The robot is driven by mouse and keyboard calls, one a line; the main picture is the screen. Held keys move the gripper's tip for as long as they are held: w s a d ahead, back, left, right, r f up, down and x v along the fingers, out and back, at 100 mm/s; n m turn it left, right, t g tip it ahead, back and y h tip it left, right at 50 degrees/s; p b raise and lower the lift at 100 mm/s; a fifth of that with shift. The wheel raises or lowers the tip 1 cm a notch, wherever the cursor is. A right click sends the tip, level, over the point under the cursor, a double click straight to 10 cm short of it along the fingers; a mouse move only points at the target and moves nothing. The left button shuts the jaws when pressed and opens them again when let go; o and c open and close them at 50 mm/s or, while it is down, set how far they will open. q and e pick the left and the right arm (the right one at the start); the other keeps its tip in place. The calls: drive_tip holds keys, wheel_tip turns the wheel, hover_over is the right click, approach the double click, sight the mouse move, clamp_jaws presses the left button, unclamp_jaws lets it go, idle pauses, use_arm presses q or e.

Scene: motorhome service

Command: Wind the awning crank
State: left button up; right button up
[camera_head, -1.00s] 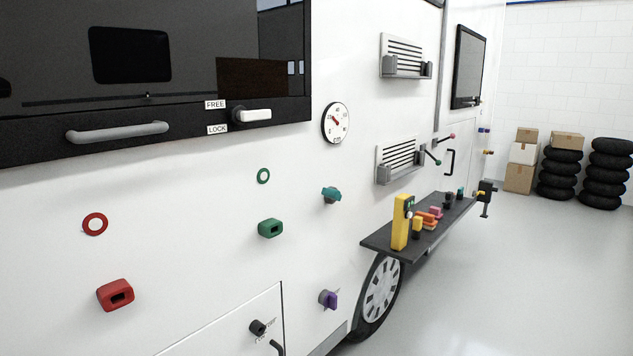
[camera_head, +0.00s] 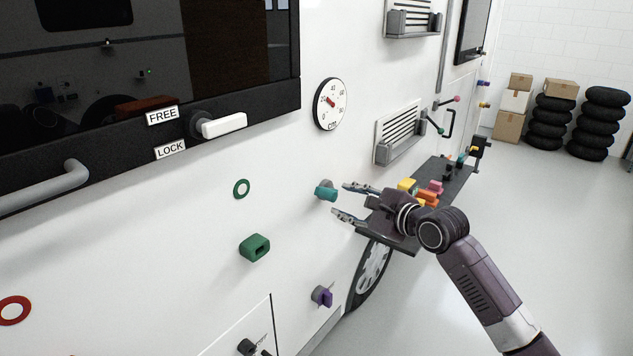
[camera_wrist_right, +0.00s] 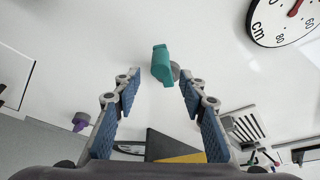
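No label in view names the awning crank. A teal knob (camera_head: 325,191) on a grey mount sticks out of the white motorhome wall, below a round gauge (camera_head: 330,104) marked in cm with a red needle. My right gripper (camera_head: 347,203) is open, its fingers pointing at the teal knob from the right. In the right wrist view the teal knob (camera_wrist_right: 162,65) shows just ahead of and between the open fingertips (camera_wrist_right: 160,77), with nothing held. I cannot tell whether the fingers touch it. My left gripper is not in view.
A dark shelf (camera_head: 458,180) with several small coloured objects juts out under and behind my right arm. A green socket (camera_head: 255,248), purple knob (camera_head: 322,296) and white FREE/LOCK handle (camera_head: 224,125) are on the wall. Open floor lies to the right, with stacked tyres (camera_head: 551,122) behind.

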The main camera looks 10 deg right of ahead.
sight(334, 197)
drive_tip(key=shift+w+a+r, duration=0.1)
drive_tip(key=shift+w+a, duration=0.05)
drive_tip(key=p+x, duration=0.1)
drive_tip(key=x, duration=0.1)
drive_tip(key=shift+w+a, duration=0.3)
drive_tip(key=x, duration=0.2)
drive_tip(key=shift+w+p, duration=0.25)
drive_tip(key=shift+p, duration=0.05)
drive_tip(key=shift+w+a+f, duration=0.1)
drive_tip(key=shift+w+f, duration=0.2)
drive_tip(key=shift+w, duration=0.05)
drive_tip(key=shift+w+a, duration=0.1)
drive_tip(key=shift+w, duration=0.1)
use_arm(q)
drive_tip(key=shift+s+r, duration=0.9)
use_arm(e)
drive_tip(key=shift+f, duration=0.1)
clamp_jaws()
